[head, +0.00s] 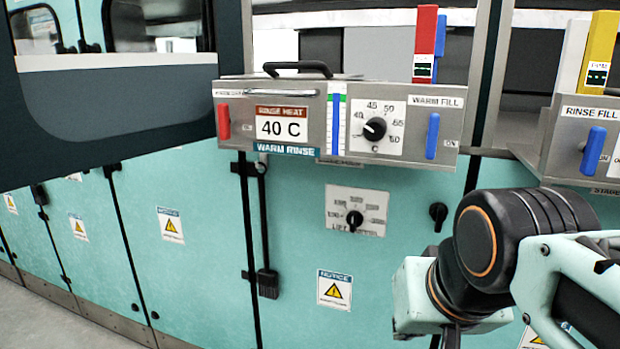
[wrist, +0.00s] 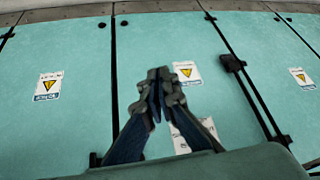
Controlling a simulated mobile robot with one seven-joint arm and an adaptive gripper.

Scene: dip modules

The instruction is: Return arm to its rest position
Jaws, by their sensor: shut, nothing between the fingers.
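My gripper (wrist: 158,92) is shut and empty in the wrist view, in front of teal cabinet panels with warning labels. In the head view my arm comes in at the lower right, in front of the teal cabinet front, and the gripper itself is out of the picture below.
A metal rinse module (head: 340,112) marked 40 C, with a black dial (head: 374,128), red lever (head: 223,121) and blue lever (head: 432,135), juts out above the cabinet. A second module (head: 570,135) is at the right. Teal panels (head: 190,270) fill the lower front; grey floor (head: 45,325) shows lower left.

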